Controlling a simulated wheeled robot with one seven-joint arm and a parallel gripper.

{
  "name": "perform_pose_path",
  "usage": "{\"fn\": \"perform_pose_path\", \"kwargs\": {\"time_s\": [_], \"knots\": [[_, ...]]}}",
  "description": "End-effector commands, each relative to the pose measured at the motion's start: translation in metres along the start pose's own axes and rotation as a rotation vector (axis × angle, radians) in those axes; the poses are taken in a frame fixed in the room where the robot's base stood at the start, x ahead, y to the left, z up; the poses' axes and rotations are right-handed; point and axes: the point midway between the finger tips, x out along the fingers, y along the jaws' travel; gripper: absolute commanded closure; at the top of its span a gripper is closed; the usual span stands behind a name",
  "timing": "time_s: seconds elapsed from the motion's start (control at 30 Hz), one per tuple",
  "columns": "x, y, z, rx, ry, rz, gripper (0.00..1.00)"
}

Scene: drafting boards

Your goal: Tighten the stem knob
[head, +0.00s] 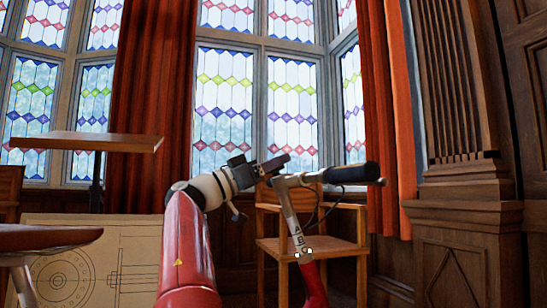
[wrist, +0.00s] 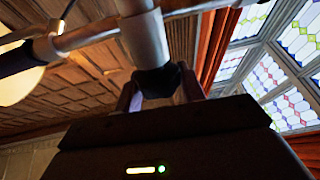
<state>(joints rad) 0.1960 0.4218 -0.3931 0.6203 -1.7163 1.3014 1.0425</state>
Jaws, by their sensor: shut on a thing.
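The black stem knob (wrist: 158,80) sits at the lower end of a silver clamp (wrist: 148,40) in the wrist view. My gripper (wrist: 160,92) is shut on it, with one finger on each side. In the head view my gripper (head: 275,163) reaches the handlebar from the left; the knob cannot be made out there. The grey stem (head: 291,212) stands slightly tilted and bears the letters A and B. The handlebar (head: 305,178) runs across its top and ends in a black grip (head: 350,173) on the right.
A red tube (head: 315,285) is below the stem. Thin black cables (head: 318,212) loop beside the handlebar. A wooden chair (head: 330,247) stands behind it. A drawing board (head: 110,265) and a tabletop (head: 45,238) are at the lower left. A raised board (head: 90,142) stands farther back.

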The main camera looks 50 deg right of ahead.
Motion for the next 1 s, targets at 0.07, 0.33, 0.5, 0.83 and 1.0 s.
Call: {"fn": "perform_pose_path", "kwargs": {"time_s": [0.07, 0.33, 0.5, 0.83, 1.0], "knots": [[0.0008, -0.0017, -0.0043, -0.005, 0.002, 0.051, 0.83], [0.0003, -0.0008, -0.0032, -0.013, 0.003, 0.188, 0.83], [0.0, -0.0003, -0.0021, -0.016, 0.004, 0.232, 0.83], [-0.0005, 0.0002, -0.0013, -0.017, 0.003, 0.245, 0.83], [-0.0004, 0.0001, -0.0014, -0.017, 0.003, 0.244, 0.57]]}}
